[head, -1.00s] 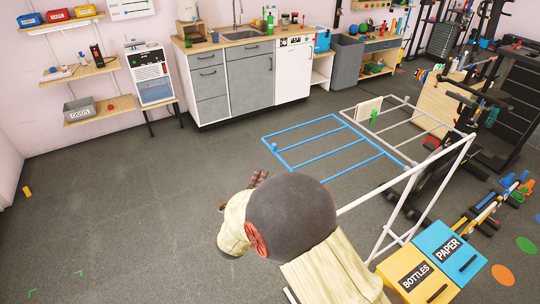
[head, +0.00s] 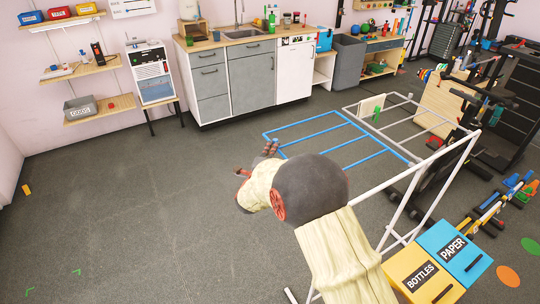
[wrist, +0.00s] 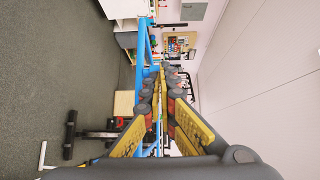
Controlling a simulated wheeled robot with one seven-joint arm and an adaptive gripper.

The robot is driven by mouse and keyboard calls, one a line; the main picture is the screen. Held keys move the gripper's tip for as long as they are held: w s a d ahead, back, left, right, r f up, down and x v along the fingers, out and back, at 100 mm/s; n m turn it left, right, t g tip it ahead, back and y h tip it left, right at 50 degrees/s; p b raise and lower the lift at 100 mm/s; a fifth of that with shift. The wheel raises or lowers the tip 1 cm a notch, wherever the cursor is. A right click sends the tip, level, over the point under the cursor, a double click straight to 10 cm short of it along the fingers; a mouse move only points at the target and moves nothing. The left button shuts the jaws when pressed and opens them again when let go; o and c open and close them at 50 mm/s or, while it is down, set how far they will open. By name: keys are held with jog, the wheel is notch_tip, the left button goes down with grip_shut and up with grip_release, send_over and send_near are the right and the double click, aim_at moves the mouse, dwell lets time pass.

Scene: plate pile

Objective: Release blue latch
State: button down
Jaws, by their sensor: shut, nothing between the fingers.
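A blue barred gate (head: 375,138) stands in the middle of the head view, beside a similar grey one. No blue latch can be made out clearly; my gripper covers the gate's left corner in the head view. My gripper (head: 270,147) is in front of that corner; whether it touches is unclear. In the wrist view my gripper's fingers (wrist: 163,72), yellow and dark with red parts, are shut and hold nothing. Blue bars (wrist: 143,42) run just left of and behind the fingertips there.
A cream board (head: 370,107) and a green piece (head: 377,114) are on the grey gate. A white frame (head: 432,182) stands right of my arm. Yellow BOTTLES (head: 405,268) and blue PAPER (head: 470,265) bins are lower right.

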jog(key=shift+w, duration=0.1)
jog(key=w+a, duration=0.1)
jog(key=w+a+b, duration=0.1)
jog(key=w, duration=0.1)
dwell(0.5)
jog(key=shift+s, duration=0.1)
